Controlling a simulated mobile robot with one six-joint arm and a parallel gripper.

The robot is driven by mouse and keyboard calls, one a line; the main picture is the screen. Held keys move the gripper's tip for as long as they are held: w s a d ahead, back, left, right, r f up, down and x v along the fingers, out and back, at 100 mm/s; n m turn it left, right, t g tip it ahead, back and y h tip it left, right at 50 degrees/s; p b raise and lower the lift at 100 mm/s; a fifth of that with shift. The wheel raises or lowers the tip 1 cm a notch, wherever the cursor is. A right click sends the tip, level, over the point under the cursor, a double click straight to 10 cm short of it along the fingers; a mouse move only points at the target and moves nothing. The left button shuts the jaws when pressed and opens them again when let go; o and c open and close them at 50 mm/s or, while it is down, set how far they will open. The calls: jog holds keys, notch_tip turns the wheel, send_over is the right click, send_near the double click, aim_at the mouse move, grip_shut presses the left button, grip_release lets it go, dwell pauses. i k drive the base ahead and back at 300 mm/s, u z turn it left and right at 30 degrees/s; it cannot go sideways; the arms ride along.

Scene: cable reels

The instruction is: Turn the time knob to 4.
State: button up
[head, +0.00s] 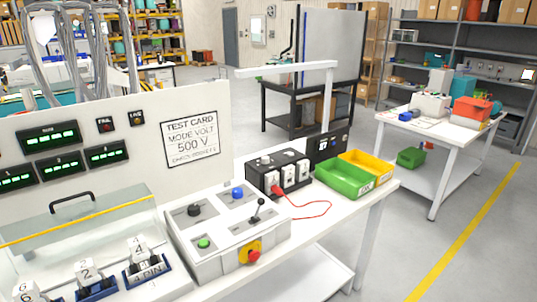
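A grey control box (222,268) sits on the white bench. A black rotary knob (194,210) is on a grey panel at its back left. It is the only rotary knob I can make out on this box, but its label and scale are too small to read, so I cannot tell its setting or confirm it is the time knob. The box also has a blue button (238,193), a green button (204,243), a black lever (258,212) and a red stop button on yellow (253,256). My gripper is not in view.
A white panel with a test card (192,137) and green displays (48,138) rises behind the box. A clear cover (80,222) and numbered connectors (87,273) are at left. A black socket unit (278,172) with a red cable and green bin (343,178) stand right.

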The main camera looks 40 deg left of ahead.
aim_at(264, 159)
jog(key=i, duration=2.95)
jog(key=z, duration=0.5)
jog(key=k, duration=0.15)
jog(key=u, duration=2.8)
